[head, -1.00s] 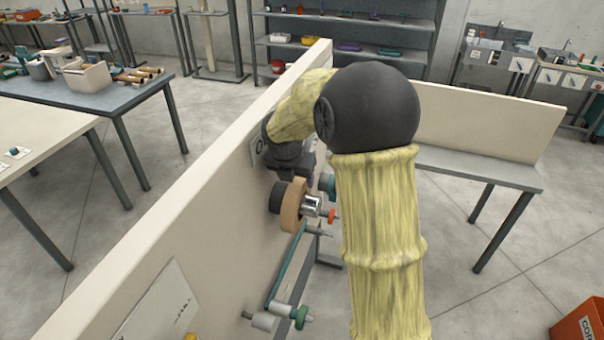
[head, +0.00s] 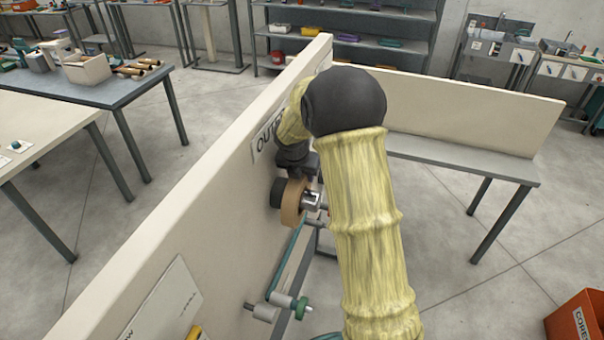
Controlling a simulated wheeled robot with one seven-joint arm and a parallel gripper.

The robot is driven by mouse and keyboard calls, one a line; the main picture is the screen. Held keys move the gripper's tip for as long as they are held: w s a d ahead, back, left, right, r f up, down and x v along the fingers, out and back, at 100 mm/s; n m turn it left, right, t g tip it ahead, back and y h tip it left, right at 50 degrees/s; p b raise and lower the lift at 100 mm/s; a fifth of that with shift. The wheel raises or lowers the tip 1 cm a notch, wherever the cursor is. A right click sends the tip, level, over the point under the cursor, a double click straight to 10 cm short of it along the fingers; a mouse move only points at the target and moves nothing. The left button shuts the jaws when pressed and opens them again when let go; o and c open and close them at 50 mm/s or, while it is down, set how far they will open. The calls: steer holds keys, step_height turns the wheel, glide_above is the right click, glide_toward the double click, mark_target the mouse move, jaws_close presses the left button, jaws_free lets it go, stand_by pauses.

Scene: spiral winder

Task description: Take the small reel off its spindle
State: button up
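I cannot tell whether this is the small reel. My gripper (head: 298,172) is at the end of the dark wrist, just above and behind the tan disc. The area right of the silver cylinder is hidden behind my arm.
Below, a teal band (head: 287,262) runs down to a spindle with a green knob (head: 300,308). A sign reading "OUT" (head: 268,136) is on the panel. A grey bench (head: 460,165) stands right, an orange bin (head: 575,325) lower right. Floor between them is clear.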

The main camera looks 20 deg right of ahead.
jaws_close()
steer(key=shift+d, duration=0.1)
